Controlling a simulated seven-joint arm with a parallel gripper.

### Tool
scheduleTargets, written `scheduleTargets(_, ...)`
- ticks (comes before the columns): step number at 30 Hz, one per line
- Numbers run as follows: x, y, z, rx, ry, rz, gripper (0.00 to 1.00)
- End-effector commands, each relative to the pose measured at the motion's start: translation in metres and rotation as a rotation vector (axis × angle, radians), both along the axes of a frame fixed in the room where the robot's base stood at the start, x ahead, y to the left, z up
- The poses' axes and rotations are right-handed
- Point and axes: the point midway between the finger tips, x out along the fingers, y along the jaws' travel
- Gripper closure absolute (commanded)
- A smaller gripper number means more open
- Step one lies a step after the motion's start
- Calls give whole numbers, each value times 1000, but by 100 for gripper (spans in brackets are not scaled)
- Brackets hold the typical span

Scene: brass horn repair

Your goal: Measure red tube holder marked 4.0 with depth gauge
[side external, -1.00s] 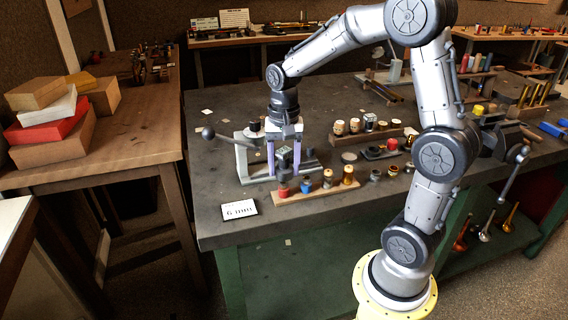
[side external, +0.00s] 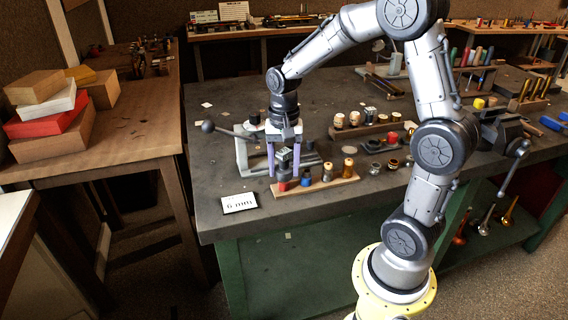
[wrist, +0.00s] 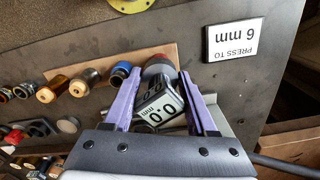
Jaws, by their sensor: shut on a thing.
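The red tube holder (side external: 283,186) stands at the left end of a low wooden rack (side external: 330,188). Its top also shows in the wrist view (wrist: 160,65); no 4.0 mark is readable on it. The depth gauge (side external: 285,168) is a dark device with a square display reading 0.0 in the wrist view (wrist: 160,108). My gripper (side external: 284,175), with purple fingers, is shut on the gauge and holds it upright directly over the red holder. The gauge's lower end is at the holder's top; I cannot tell whether they touch.
A card (wrist: 236,48) reading "PRESS TO 6 mm" lies in front of the rack. A blue holder (side external: 306,179) stands just right of the red one, with tan and gold ones farther right. A grey lever press (side external: 245,150) stands close behind my gripper.

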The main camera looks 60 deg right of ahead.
Motion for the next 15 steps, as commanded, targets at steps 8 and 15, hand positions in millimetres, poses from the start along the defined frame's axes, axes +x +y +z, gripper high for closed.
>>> scheduleTargets(8, 0, 0, -6, 0, 1, 0, 100)
scheduleTargets(15, 0, 0, -10, 0, 0, 0, 35)
